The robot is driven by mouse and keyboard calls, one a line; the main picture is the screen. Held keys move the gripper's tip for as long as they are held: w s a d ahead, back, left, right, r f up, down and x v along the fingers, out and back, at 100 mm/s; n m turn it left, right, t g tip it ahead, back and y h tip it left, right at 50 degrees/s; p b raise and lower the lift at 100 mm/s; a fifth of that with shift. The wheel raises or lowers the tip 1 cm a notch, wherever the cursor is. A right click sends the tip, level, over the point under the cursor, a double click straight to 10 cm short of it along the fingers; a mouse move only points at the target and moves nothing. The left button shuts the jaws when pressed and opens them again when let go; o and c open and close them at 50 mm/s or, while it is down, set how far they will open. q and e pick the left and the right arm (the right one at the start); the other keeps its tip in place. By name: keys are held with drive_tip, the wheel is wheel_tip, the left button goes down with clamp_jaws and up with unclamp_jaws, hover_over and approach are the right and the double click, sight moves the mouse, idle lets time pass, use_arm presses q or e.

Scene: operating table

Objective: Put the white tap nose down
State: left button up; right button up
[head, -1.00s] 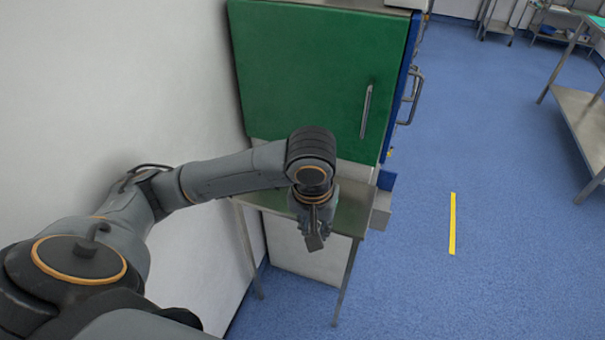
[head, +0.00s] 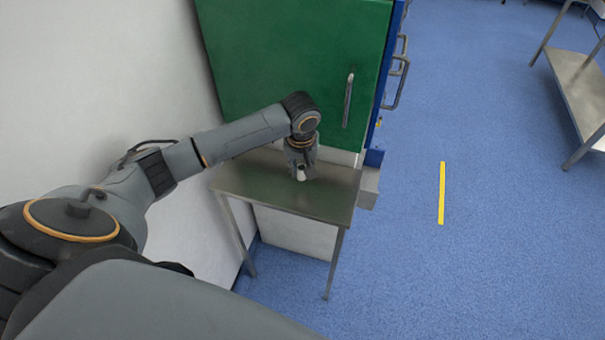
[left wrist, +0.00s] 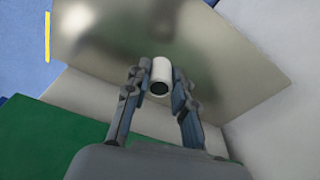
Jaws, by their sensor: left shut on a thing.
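The white tap nose (head: 301,174) shows as a small pale piece at the fingertips of my left gripper (head: 300,172) in the head view. In the left wrist view the tap nose (left wrist: 160,75) is a short white cylinder with a dark round opening toward the camera. The fingers of my left gripper (left wrist: 160,84) are shut on it from both sides. They hold it over the metal side table (head: 250,190); I cannot tell whether it touches the top. The table surface also shows in the left wrist view (left wrist: 105,40). My right gripper is not in view.
A green cabinet door (head: 290,70) with a metal handle (head: 348,100) stands right behind the table. A white wall (head: 100,70) bounds the left. The tabletop is otherwise bare. Blue floor with a yellow strip (head: 441,193) is open to the right; a metal trolley (head: 580,85) stands farther right.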

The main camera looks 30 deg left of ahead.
sight(302, 176)
use_arm(q)
drive_tip(key=shift+w+a+f, duration=0.1)
drive_tip(key=shift+w+f, duration=0.15)
drive_tip(key=shift+f, duration=0.05)
drive_tip(key=shift+w+a+f, duration=0.15)
drive_tip(key=shift+f, duration=0.05)
wheel_tip(302, 176, down, 3)
drive_tip(key=shift+w+f, duration=0.1)
drive_tip(key=shift+f, duration=0.25)
drive_tip(key=o, duration=0.9)
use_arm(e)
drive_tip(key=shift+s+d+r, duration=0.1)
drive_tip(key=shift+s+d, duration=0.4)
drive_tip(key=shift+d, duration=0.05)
use_arm(q)
drive_tip(key=shift+o, duration=0.2)
